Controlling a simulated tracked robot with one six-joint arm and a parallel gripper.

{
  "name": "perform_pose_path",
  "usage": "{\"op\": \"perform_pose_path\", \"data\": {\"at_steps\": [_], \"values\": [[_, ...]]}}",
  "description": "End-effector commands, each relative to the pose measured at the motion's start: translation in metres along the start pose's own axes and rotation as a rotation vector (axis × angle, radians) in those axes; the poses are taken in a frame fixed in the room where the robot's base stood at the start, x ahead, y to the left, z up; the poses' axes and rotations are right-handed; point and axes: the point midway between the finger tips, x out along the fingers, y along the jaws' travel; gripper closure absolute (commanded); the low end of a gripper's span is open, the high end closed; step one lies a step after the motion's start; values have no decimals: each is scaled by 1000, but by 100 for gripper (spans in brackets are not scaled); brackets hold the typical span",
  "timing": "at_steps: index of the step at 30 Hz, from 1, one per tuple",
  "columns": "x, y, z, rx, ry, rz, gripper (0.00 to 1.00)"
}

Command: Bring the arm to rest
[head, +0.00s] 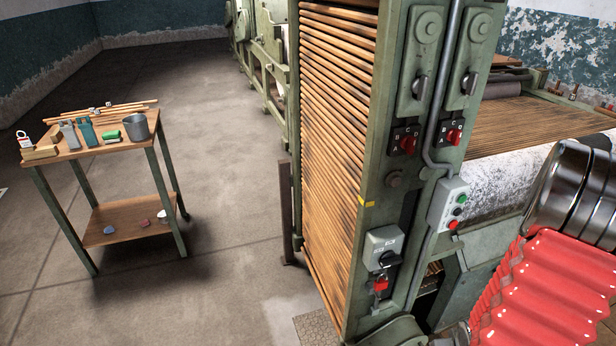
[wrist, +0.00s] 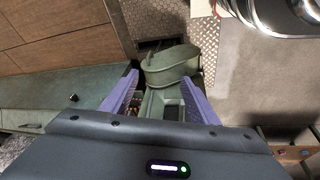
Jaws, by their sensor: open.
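My gripper (wrist: 160,95) shows in the wrist view, its two purple fingers spread wide apart and nothing held between them. Beyond and between the fingers is a rounded green machine housing (wrist: 171,66); I cannot tell how far it is from the fingertips. In the head view the gripper does not show. My arm's red ribbed sleeve (head: 545,295) and shiny metal rings (head: 575,190) fill the lower right, in front of the machine.
The tall green machine with wooden slats (head: 335,130) stands close ahead. A small wooden-topped cart (head: 100,150) with tools stands left. The concrete floor between is clear.

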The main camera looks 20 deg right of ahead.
Motion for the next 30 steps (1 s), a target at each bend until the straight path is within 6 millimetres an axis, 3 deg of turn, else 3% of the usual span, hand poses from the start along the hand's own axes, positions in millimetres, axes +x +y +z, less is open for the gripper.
{"op": "perform_pose_path", "data": {"at_steps": [7, 14, 30], "values": [[-49, -2, -12, 44, -122, 73, 46], [-97, -22, -26, 80, -185, 99, 46], [-210, -111, -55, 94, -194, 44, 46]]}}
